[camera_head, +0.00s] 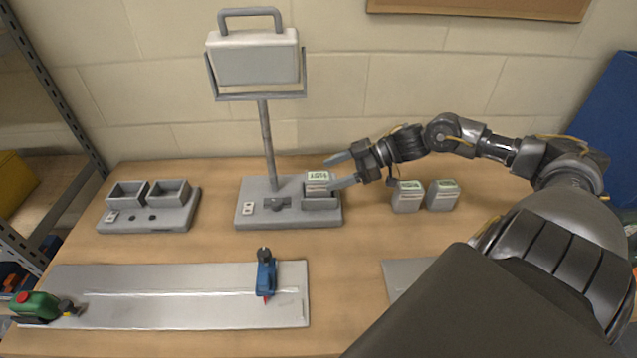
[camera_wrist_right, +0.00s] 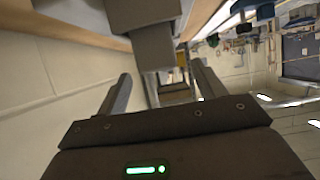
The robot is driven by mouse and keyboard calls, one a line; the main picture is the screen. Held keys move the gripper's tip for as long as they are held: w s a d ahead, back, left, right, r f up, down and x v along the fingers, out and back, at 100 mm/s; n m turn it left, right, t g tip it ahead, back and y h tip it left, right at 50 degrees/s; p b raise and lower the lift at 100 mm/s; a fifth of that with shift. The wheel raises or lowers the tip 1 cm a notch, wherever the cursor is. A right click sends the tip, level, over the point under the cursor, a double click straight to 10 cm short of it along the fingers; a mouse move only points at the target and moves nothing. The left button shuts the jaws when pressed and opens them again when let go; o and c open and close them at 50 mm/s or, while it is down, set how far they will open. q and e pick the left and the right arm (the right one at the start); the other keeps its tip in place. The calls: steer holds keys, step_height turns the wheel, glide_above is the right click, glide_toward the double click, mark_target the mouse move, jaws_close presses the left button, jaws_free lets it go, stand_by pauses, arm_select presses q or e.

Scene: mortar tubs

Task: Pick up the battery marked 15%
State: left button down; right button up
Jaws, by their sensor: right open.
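A grey battery (camera_head: 318,180) with a whitish, green-printed label sits in the socket of the lamp's base. Two similar batteries stand on the table to the right, one nearer the lamp (camera_head: 407,196) and one farther right (camera_head: 442,195). The percent marks are too small to read. My right gripper (camera_head: 334,171) is open, with its fingertips close to the right side of the battery in the lamp base. I cannot tell whether they touch it. In the right wrist view the open fingers (camera_wrist_right: 160,88) show with grey blocky shapes ahead of them. My left gripper is out of view.
The lamp (camera_head: 253,60) stands upright behind its base. A charger (camera_head: 150,215) with two empty bays is at left. A metal plate (camera_head: 180,310) holds a blue tool (camera_head: 266,275) and a green tool (camera_head: 38,305). Bare table lies between plate and lamp base.

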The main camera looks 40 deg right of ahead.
mark_target(312, 181)
steer(key=shift+x, duration=0.8)
steer(key=shift+w+a+p, duration=0.3)
steer(key=shift+a, duration=0.15)
steer(key=p+x, duration=0.1)
steer(key=x, duration=0.2)
steer(key=shift+w+f, duration=0.2)
steer(key=shift+f, duration=0.1)
steer(key=shift+w+a+f, duration=0.15)
steer(key=shift+a+f, duration=0.1)
steer(key=shift+a, duration=0.05)
steer(key=c, duration=1.4)
steer(key=shift+o, duration=0.2)
step_height(312, 181, up, 10)
steer(key=shift+r+b, duration=0.1)
steer(key=shift+b, duration=0.7)
